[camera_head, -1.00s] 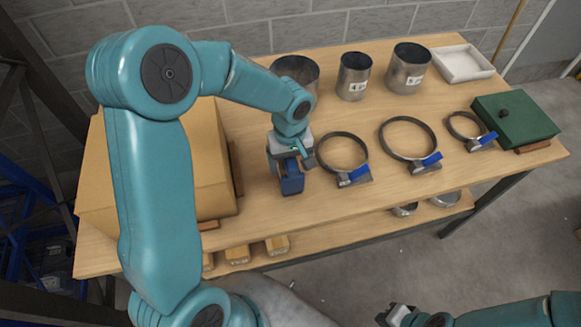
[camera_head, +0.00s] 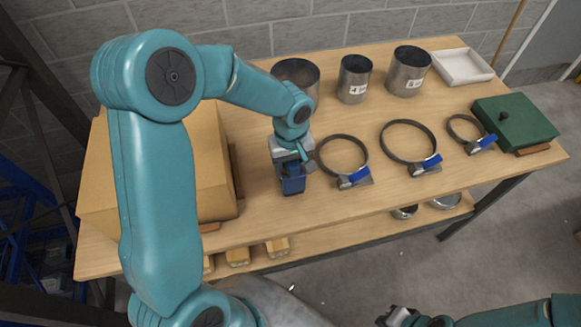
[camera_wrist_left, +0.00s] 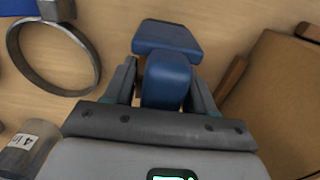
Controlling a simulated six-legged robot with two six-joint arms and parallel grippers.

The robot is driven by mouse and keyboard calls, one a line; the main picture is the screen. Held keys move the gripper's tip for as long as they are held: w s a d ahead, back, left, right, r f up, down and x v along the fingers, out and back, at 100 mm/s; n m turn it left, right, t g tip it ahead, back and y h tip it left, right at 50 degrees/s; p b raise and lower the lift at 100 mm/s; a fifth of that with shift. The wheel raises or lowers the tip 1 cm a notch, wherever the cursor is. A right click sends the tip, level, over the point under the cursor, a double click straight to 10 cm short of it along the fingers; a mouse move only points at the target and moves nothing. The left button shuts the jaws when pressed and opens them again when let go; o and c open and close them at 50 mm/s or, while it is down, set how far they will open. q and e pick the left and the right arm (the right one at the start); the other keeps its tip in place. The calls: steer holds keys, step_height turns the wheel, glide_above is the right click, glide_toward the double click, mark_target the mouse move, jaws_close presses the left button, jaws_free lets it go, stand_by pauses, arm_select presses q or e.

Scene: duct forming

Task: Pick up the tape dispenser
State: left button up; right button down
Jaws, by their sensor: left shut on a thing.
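The blue tape dispenser (camera_head: 292,184) is at the middle of the wooden table, below my left gripper (camera_head: 291,165). In the left wrist view the dispenser (camera_wrist_left: 167,60) sits between the two fingers of the left gripper (camera_wrist_left: 165,90), which is shut on it. I cannot tell whether the dispenser touches the tabletop. My right gripper (camera_head: 388,318) is at the bottom edge of the head view, away from the table; whether it is open or shut is unclear.
A cardboard box (camera_head: 210,165) stands left of the dispenser. Ring clamps with blue handles (camera_head: 353,178) lie to the right. Metal duct cylinders (camera_head: 354,78) stand behind. A white tray (camera_head: 463,66) and a green case (camera_head: 514,120) are at the right end of the table (camera_head: 250,222).

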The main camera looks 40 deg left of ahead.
arm_select(q)
step_height(320, 180, up, 19)
steer(key=shift+b, duration=0.45)
steer(key=shift+s, duration=0.1)
